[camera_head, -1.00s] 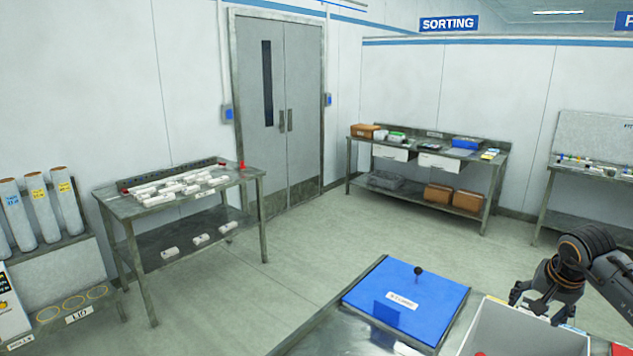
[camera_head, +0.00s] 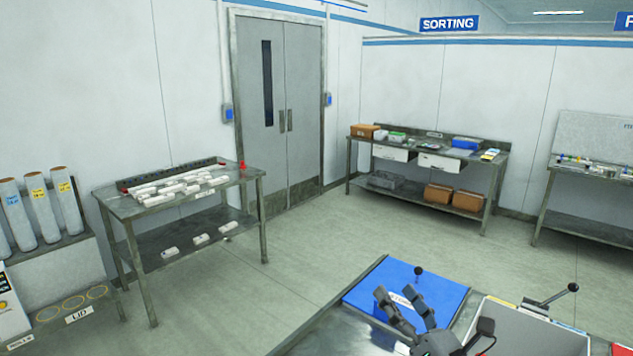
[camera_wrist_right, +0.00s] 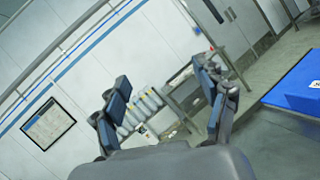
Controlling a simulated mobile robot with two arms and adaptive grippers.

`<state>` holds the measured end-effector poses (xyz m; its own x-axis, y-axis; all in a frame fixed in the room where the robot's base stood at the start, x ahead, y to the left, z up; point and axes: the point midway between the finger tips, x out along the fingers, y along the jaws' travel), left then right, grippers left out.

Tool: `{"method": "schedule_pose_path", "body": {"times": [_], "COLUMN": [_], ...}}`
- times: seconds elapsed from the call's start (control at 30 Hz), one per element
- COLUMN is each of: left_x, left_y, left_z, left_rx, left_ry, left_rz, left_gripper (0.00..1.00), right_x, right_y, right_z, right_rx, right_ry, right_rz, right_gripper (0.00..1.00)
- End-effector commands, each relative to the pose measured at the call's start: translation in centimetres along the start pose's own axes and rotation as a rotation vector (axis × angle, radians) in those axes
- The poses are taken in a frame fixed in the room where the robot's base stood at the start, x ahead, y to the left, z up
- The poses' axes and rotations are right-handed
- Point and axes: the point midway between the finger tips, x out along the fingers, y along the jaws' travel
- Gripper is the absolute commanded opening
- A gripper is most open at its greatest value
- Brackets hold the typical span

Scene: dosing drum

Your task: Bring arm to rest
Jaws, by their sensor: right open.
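My right gripper (camera_head: 402,305) is at the bottom of the head view, in front of the blue panel (camera_head: 445,302) with the black knob. Its fingers are spread and nothing is between them. The fingers also show in the right wrist view (camera_wrist_right: 165,105), open and empty, with the wall and a bench beyond them. The gripper hides part of the blue panel and its white label. My left gripper is not in view.
An open light-grey bin (camera_head: 520,330) with a black-knobbed lever (camera_head: 552,296) at its back stands right of the gripper. A steel bench (camera_head: 130,205) with white parts stands left, and a sorting bench (camera_head: 485,170) at the back. The floor (camera_head: 300,240) between is clear.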

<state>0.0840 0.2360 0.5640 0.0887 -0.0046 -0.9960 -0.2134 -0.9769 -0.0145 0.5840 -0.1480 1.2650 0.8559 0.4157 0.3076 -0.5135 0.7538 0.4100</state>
Motion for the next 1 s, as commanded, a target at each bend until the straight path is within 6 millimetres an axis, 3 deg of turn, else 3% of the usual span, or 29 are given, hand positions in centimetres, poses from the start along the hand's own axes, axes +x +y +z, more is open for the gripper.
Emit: {"method": "schedule_pose_path", "body": {"times": [0.1, 0.2, 0.3, 0.4, 0.5, 0.7, 0.93, 1.0], "left_x": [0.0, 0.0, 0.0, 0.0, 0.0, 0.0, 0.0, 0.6], "left_y": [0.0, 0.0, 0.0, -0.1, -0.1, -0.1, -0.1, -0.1], "left_z": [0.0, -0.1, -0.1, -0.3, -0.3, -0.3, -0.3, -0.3], "left_rx": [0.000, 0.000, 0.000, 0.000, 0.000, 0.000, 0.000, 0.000], "left_ry": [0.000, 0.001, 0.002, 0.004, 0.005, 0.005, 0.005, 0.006], "left_rz": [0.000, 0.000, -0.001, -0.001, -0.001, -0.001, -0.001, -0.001], "left_gripper": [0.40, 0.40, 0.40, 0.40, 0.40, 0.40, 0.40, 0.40], "right_x": [-4.5, -9.9, -16.3, -21.9, -26.3, -32.5, -38.0, -38.3], "right_y": [-3.9, -7.2, -8.7, -8.4, -7.1, -3.6, 0.8, -0.3], "right_z": [-0.8, -3.5, -7.4, -11.1, -13.7, -16.9, -18.8, -20.9], "right_rx": [0.538, 0.967, 1.332, 1.591, 1.753, 1.938, 2.038, 2.031], "right_ry": [-0.135, -0.255, -0.379, -0.489, -0.578, -0.714, -0.847, -0.851], "right_rz": [-0.298, -0.577, -0.864, -1.117, -1.319, -1.632, -1.939, -1.953], "right_gripper": [0.73, 0.73, 0.73, 0.73, 0.73, 0.73, 0.73, 0.73]}}
